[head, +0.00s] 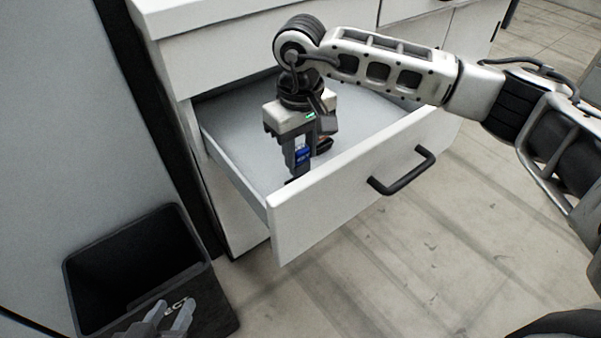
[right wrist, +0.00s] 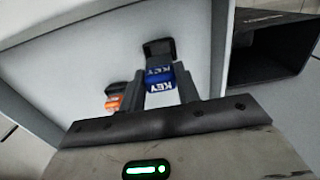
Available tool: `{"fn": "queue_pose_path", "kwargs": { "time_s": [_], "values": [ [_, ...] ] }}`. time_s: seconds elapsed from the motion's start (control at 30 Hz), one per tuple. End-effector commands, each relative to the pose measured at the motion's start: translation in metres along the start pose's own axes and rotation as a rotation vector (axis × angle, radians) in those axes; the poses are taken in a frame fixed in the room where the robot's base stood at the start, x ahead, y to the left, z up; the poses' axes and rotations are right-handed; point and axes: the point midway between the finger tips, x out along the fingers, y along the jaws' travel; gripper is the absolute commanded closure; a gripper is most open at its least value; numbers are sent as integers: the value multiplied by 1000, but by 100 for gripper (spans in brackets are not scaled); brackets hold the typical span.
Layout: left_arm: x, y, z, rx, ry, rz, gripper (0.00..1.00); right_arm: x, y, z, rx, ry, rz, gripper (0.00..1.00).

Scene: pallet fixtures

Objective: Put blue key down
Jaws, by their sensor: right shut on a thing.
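The blue key (head: 302,155) is between the fingers of my right gripper (head: 300,168), inside the open white drawer (head: 232,152). In the right wrist view the key (right wrist: 160,78) shows a blue body with white "KEY" lettering and a dark end beyond it. My right gripper (right wrist: 161,90) is shut on it and points down near the drawer floor. I cannot tell whether the key touches the floor. My left gripper (head: 176,310) is at the bottom left of the head view, fingers apart and empty, over the black bin's near side.
An orange and black object (head: 323,145) lies in the drawer beside my right gripper; it also shows in the right wrist view (right wrist: 114,101). The drawer front has a dark handle (head: 403,172). A black bin (head: 135,262) stands on the floor at left. The drawer's right part looks clear.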

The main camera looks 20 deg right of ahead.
Motion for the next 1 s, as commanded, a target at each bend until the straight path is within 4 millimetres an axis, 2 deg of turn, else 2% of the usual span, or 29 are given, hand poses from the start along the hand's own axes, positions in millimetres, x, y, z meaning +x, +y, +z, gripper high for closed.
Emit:
{"fn": "queue_pose_path", "kwargs": {
  "time_s": [0.23, 0.4, 0.77, 0.8, 0.83, 1.0],
  "values": [
    [0, 0, 0, 0, -1, -1, 64, 22, 0, 0, 0, -2, 0, 90],
    [0, 0, 0, 0, -1, -1, 64, 46, -1, 0, 0, -2, -1, 90],
    [3, -1, 5, 1, -1, -1, 64, 53, 0, 0, 0, 1, 0, 90],
    [2, -1, 3, 1, -1, -1, 64, 50, 0, 0, 0, 1, 0, 57],
    [1, -1, 2, 1, -1, -1, 64, 50, 0, 0, 0, 1, 0, 48],
    [1, -1, 2, 1, -1, -1, 64, 50, 0, 0, 1, 0, 0, 46]
  ]
}}
